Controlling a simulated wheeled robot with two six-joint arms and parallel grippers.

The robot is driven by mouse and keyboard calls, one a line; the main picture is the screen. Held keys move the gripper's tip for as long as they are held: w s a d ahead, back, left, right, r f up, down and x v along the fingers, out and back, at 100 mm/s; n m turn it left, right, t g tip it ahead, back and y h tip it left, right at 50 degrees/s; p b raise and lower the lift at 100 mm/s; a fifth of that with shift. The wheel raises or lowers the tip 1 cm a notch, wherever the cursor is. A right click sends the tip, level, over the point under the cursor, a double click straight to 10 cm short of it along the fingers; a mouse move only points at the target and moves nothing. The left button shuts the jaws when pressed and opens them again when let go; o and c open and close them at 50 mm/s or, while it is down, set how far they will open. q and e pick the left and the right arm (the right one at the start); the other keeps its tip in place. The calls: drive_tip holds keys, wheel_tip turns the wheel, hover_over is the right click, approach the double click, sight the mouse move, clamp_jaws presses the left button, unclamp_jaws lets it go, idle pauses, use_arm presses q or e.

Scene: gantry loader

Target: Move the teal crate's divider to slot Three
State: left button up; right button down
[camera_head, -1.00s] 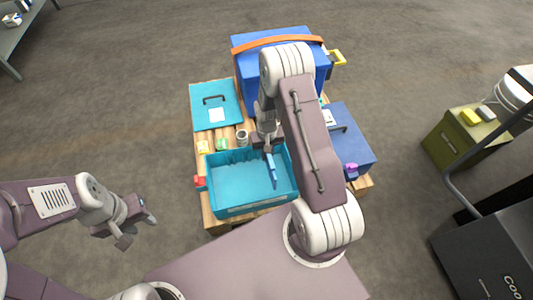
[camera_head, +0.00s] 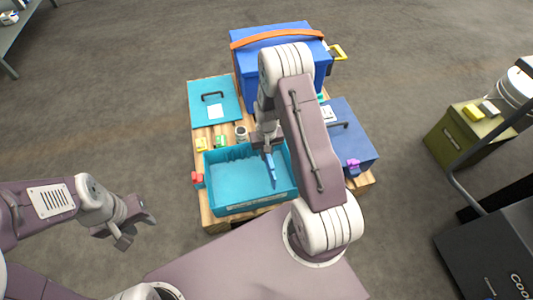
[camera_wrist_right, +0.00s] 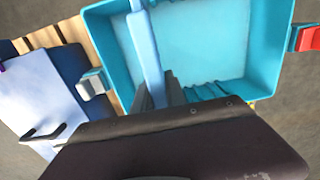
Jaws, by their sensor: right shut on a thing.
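The teal crate (camera_head: 222,196) stands open on the wooden pallet, with ribbed slots along its far wall. It also shows in the right wrist view (camera_wrist_right: 276,75). The blue divider (camera_head: 272,171) is in the crate's right part. My right gripper (camera_head: 266,148) is over the crate's far wall, shut on the divider, which runs up from the jaws in the right wrist view (camera_wrist_right: 145,55). I cannot tell whether the divider sits in a slot. My left gripper (camera_head: 137,229) is open and empty, left of the crate and clear of the pallet.
A teal lid (camera_head: 214,101) with a black handle lies behind the crate. A big blue box (camera_head: 245,65) with an orange strap stands at the back. A small can (camera_head: 241,133) and yellow block (camera_head: 201,144) sit near the crate's far wall.

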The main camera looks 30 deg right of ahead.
drive_tip(key=shift+p, duration=0.65)
idle(0.8)
drive_tip(key=shift+f, duration=0.1)
idle(0.4)
drive_tip(key=shift+f+b, duration=3.8)
drive_tip(key=shift+f, duration=2.35)
unclamp_jaws()
wheel_tip(320, 180, up, 7)
drive_tip(key=p, duration=0.7)
drive_tip(key=shift+r, duration=0.1)
